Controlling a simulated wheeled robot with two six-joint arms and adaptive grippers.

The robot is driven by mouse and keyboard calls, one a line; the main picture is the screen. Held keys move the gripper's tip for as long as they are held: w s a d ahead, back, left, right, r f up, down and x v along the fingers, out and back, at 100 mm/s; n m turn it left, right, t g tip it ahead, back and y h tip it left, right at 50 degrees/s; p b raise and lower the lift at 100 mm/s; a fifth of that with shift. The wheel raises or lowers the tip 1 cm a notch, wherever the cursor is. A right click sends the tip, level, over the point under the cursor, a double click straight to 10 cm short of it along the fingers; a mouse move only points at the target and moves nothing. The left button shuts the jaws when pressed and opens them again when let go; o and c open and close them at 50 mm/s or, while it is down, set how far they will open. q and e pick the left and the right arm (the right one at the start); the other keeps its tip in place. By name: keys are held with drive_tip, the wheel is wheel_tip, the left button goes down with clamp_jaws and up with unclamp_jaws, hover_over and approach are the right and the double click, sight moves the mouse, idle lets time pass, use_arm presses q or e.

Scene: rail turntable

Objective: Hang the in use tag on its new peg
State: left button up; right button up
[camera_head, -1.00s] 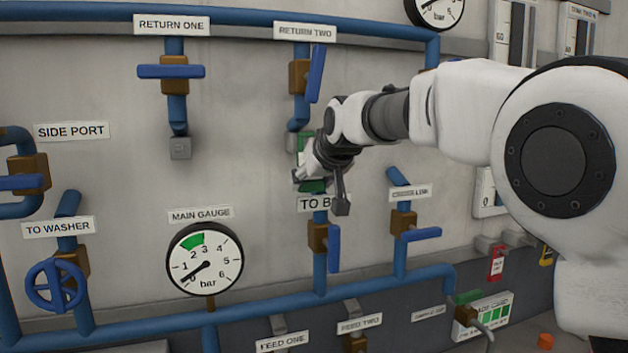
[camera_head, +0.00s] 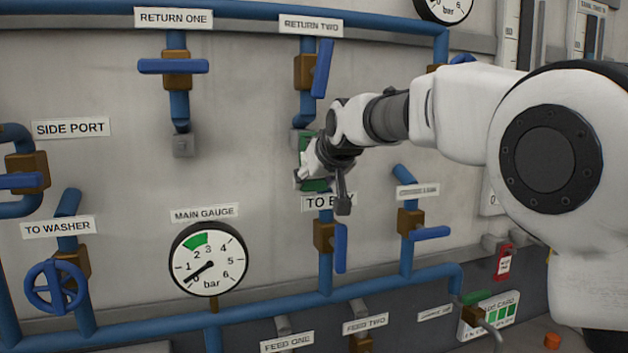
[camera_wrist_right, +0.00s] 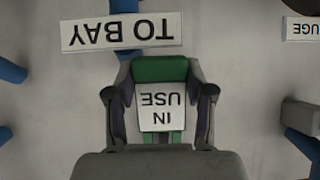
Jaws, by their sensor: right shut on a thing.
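The in use tag is a green plate with a white label reading "IN USE", shown upside down in the right wrist view (camera_wrist_right: 161,108). My right gripper (camera_wrist_right: 160,100) is shut on it, with a finger on each side. In the head view the green tag (camera_head: 315,184) shows around my right gripper (camera_head: 318,178), below the "RETURN TWO" pipe and just above the "TO BAY" label. A grey block (camera_head: 298,136) on the wall sits at the tag's upper end; I cannot tell whether they touch. The tag's hole and any peg behind it are hidden. My left gripper is out of view.
The blue "RETURN TWO" valve handle (camera_head: 322,68) is above the gripper, and the "TO BAY" valve handle (camera_head: 340,248) is below. The main gauge (camera_head: 208,259) is lower left. A red tag (camera_head: 503,262) hangs at the right. Bare wall lies left of the gripper.

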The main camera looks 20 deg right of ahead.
drive_tip(key=o, duration=1)
drive_tip(key=shift+s+a, duration=0.1)
